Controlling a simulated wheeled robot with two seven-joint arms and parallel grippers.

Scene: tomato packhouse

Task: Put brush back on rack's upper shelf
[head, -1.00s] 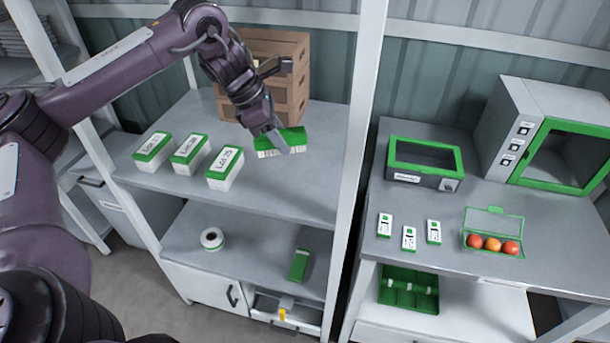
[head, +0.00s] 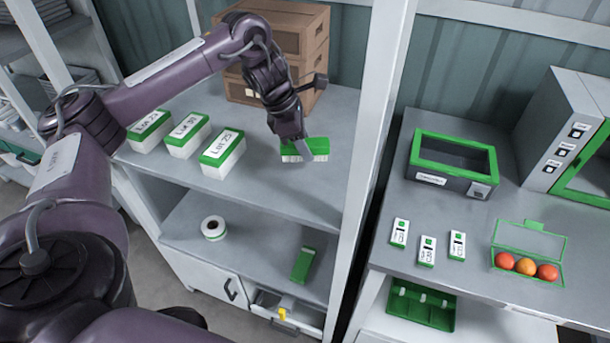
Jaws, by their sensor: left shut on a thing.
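The brush (head: 318,148) has a green back and pale bristles pointing down. It is at the rack's upper shelf (head: 262,189), right of the white lot boxes and in front of the brown crates. My left gripper (head: 302,150) is shut on the brush from above. The bristles look close to the shelf surface; I cannot tell whether they touch it. My right gripper is not in view.
Three white-and-green lot boxes (head: 222,151) stand to the left on the upper shelf. Stacked brown crates (head: 309,42) stand behind. A rack post (head: 373,130) rises on the right. The lower shelf holds a white roll (head: 213,228) and a green item (head: 303,265).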

